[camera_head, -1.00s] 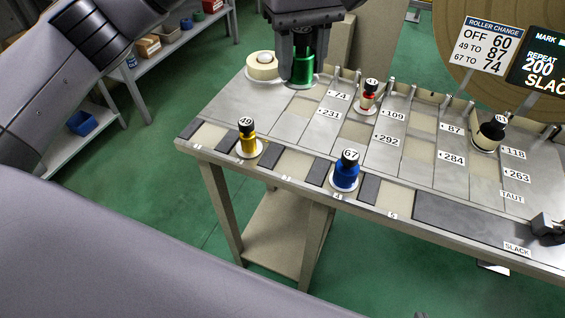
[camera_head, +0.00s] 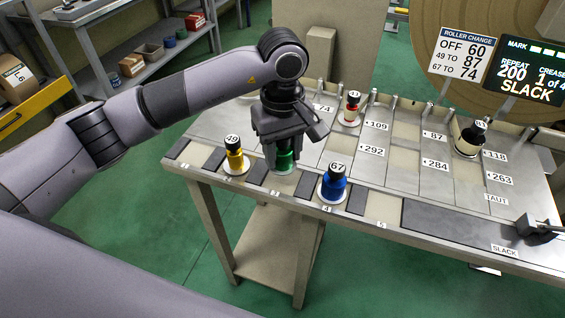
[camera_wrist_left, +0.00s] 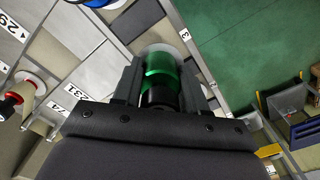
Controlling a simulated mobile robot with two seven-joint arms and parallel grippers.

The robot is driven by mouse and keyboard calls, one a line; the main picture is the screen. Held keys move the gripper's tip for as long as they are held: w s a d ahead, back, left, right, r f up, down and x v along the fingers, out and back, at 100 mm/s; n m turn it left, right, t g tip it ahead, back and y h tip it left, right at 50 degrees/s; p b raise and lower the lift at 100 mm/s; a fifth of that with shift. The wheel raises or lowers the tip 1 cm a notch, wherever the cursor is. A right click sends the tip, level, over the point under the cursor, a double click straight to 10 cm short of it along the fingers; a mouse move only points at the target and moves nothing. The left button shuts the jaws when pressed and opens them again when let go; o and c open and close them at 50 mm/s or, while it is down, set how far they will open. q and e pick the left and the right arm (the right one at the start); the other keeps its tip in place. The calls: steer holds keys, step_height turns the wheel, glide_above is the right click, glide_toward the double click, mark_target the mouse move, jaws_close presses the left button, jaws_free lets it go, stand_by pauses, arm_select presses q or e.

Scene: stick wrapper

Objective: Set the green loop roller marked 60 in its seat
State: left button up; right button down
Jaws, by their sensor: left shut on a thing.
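The green roller (camera_head: 284,160) stands upright between my left gripper's fingers, at the front row of the table near the number 3. My left gripper (camera_head: 278,152) is shut on it from above, and the gripper covers its top and number. In the left wrist view the green roller (camera_wrist_left: 161,66) shows between both fingers, with a black section nearer the camera and a pale disc at its far end. I cannot tell whether its base touches the seat. My right gripper is not in view.
A yellow roller 49 (camera_head: 234,156) stands just left of the green one, and a blue roller 67 (camera_head: 334,184) just right. A sign (camera_head: 462,55) reads OFF 60.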

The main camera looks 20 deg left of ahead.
mark_target(283, 166)
arm_select(q)
step_height(283, 166, down, 4)
steer(key=shift+f, duration=0.1)
steer(key=shift+f, duration=0.15)
steer(key=o, duration=1.1)
steer(key=shift+r, duration=0.25)
step_height(283, 166, up, 12)
steer(key=shift+b, duration=0.55)
